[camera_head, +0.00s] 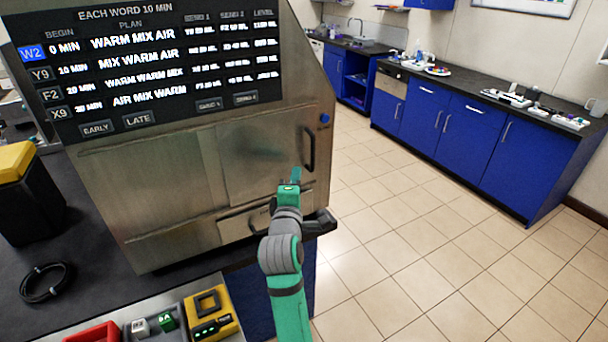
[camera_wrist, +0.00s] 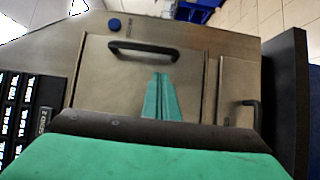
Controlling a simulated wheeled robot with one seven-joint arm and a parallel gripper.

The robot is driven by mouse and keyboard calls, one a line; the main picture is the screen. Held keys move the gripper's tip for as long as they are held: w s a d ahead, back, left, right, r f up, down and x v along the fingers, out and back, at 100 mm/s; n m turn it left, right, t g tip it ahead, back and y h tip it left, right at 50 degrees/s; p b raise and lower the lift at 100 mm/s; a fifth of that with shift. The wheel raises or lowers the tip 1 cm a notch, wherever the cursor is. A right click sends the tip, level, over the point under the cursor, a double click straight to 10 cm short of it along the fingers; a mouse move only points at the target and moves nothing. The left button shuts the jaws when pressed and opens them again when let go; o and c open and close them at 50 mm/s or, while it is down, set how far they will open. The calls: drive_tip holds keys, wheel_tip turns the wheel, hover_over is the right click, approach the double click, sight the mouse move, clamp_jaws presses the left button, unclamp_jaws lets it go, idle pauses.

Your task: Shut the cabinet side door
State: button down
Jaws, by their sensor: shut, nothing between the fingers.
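The metal cabinet (camera_head: 150,190) stands on the dark bench, with a text screen on its upper face. Its door panel (camera_head: 240,150) has a black handle (camera_head: 308,148) at the right side and looks about flush with the cabinet, though I cannot tell whether it is fully shut. The wrist view shows the door panel (camera_wrist: 105,85) and its handle (camera_wrist: 143,50) across the top. My gripper (camera_head: 295,173) is shut and empty in front of the door, near the handle. In the wrist view my gripper's fingertips (camera_wrist: 160,78) point toward the handle. Contact with the door cannot be told.
A lower panel (camera_head: 235,225) with its own handle lies below the door. A dark ledge (camera_head: 320,222) juts out beside my arm. A yellow-topped black box (camera_head: 20,205) and a cable loop (camera_head: 45,283) lie left. Tiled floor (camera_head: 400,220) is open at right, before blue cabinets (camera_head: 465,135).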

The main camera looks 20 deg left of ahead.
drive_tip(key=s+d, duration=0.2)
drive_tip(key=s, duration=0.8)
drive_tip(key=s+d+f+m+g+h, duration=0.1)
drive_tip(key=s+d+f+m, duration=0.45)
drive_tip(key=s+f, duration=0.5)
drive_tip(key=s+d+f+m+g, duration=0.1)
drive_tip(key=s+d+f+m, duration=0.45)
drive_tip(key=f, duration=0.85)
drive_tip(key=s+d+m, duration=0.2)
drive_tip(key=s+m, duration=0.1)
drive_tip(key=s, duration=0.6)
drive_tip(key=s+d+f+m+h, duration=0.1)
drive_tip(key=s+d+m, duration=0.1)
drive_tip(key=s, duration=0.6)
drive_tip(key=s+d+f+m+h, duration=0.1)
drive_tip(key=s+m, duration=0.3)
drive_tip(key=s, duration=0.5)
drive_tip(key=shift+s+d, duration=0.3)
drive_tip(key=shift+d, duration=0.55)
drive_tip(key=shift+s+f, duration=0.1)
